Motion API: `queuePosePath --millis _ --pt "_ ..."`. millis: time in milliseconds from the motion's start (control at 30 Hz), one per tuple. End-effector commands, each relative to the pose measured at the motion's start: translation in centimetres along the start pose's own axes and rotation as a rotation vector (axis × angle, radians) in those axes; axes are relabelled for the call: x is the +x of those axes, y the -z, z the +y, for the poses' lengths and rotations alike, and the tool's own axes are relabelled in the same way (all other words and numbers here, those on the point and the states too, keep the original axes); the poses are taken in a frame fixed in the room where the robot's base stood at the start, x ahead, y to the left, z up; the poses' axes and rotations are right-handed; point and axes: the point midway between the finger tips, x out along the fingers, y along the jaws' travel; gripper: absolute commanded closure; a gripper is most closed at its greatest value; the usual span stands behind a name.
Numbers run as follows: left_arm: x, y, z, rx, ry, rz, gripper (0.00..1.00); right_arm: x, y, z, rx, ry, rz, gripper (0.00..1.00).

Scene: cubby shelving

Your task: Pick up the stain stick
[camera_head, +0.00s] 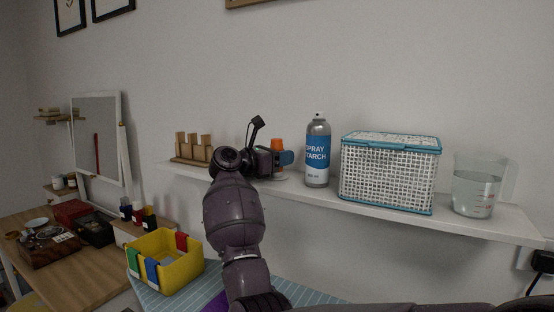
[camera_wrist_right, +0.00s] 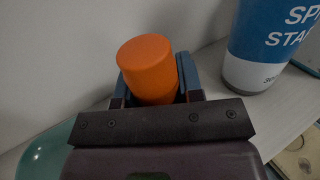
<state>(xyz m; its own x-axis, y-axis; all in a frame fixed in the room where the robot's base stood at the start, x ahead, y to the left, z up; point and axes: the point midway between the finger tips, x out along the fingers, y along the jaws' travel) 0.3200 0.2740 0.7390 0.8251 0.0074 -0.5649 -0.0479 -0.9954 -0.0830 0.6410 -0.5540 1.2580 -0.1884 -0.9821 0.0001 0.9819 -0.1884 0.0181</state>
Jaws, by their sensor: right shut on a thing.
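The stain stick shows as an orange cylinder (camera_wrist_right: 148,68) in the right wrist view, between the blue-grey fingers of my right gripper (camera_wrist_right: 157,85). In the head view its orange top (camera_head: 277,144) shows above the right gripper (camera_head: 281,159), at the shelf (camera_head: 400,206). The right gripper is shut on it. The lower part of the stick is hidden by the gripper. I cannot tell whether its base touches the shelf. My left gripper is not in view.
A spray starch can (camera_head: 317,160) stands close to the right of the gripper. Beyond it are a white and teal basket (camera_head: 390,178) and a measuring cup (camera_head: 477,187). A wooden rack (camera_head: 191,150) stands to the left. A yellow bin (camera_head: 165,262) sits below.

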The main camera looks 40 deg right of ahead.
Motion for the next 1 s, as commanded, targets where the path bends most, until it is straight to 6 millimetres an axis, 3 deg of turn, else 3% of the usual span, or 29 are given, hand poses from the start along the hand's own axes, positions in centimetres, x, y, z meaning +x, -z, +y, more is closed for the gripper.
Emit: queuePosePath --millis 233,367,1000 --pt "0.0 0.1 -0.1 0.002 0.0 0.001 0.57 0.0 -0.5 0.0 0.002 0.0 0.0 0.9" --pt "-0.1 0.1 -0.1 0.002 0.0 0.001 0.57 0.0 -1.9 0.0 0.004 0.0 0.0 0.9" --pt "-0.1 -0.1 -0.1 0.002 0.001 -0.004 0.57 0.0 -16.8 0.3 0.003 -0.001 0.001 0.9"
